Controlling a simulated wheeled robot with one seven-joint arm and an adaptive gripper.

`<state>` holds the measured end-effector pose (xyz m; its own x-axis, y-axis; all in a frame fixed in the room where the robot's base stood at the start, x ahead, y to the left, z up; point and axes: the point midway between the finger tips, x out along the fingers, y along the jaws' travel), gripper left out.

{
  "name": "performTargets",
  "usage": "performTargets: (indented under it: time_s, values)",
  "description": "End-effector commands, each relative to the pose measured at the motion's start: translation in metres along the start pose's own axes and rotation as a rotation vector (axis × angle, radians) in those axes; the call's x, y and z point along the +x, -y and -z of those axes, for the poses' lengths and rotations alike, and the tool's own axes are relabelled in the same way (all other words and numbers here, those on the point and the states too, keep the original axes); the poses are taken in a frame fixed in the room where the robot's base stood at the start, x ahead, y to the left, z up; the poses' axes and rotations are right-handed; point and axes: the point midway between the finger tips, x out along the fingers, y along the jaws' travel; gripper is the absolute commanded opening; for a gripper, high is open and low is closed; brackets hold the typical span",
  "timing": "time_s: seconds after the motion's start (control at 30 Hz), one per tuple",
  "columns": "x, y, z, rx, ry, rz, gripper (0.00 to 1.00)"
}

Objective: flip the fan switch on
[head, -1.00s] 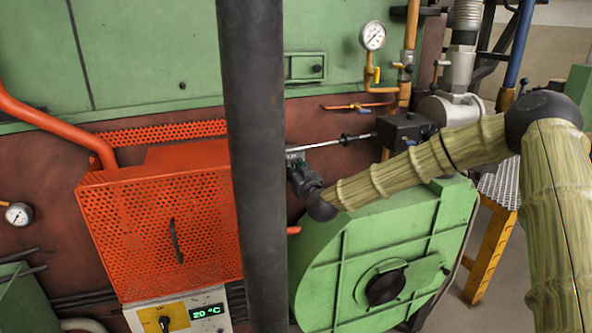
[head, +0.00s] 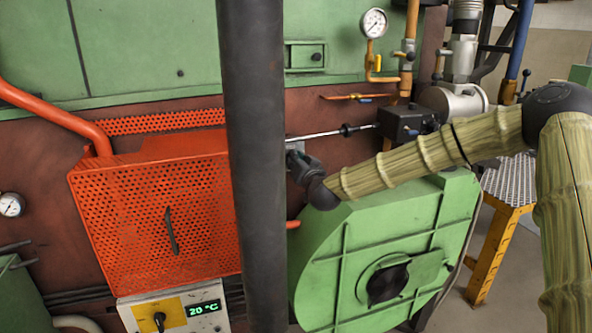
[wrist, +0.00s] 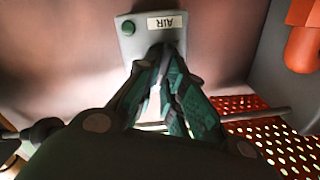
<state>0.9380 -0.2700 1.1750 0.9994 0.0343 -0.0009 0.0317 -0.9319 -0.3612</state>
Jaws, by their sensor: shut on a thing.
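In the wrist view the fan switch is a small grey plate (wrist: 130,42) with a label reading AIR upside down and a round green button or lamp (wrist: 128,28). A dark lever (wrist: 166,52) stands out from the plate below the label. My gripper (wrist: 163,68) is shut on this lever, with its fingertips close to the plate. The fingers hide most of the lever, so its exact position cannot be told. In the head view my gripper (head: 297,160) is partly behind a dark upright post, and the switch is hidden.
The dark post (head: 255,170) stands left of my gripper. A green round housing (head: 330,250) lies below my arm. A thin rod (head: 325,134) and dark box (head: 405,122) are behind it.

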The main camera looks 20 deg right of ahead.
Motion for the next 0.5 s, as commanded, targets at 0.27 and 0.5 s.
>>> performTargets:
  time_s: [0.27, 0.5]
  values:
    - [0.0001, -0.0066, -0.0046, 0.261, -0.005, -0.001, 0.00]
    - [0.0001, -0.0079, -0.0041, 0.461, -0.004, -0.001, 0.00]
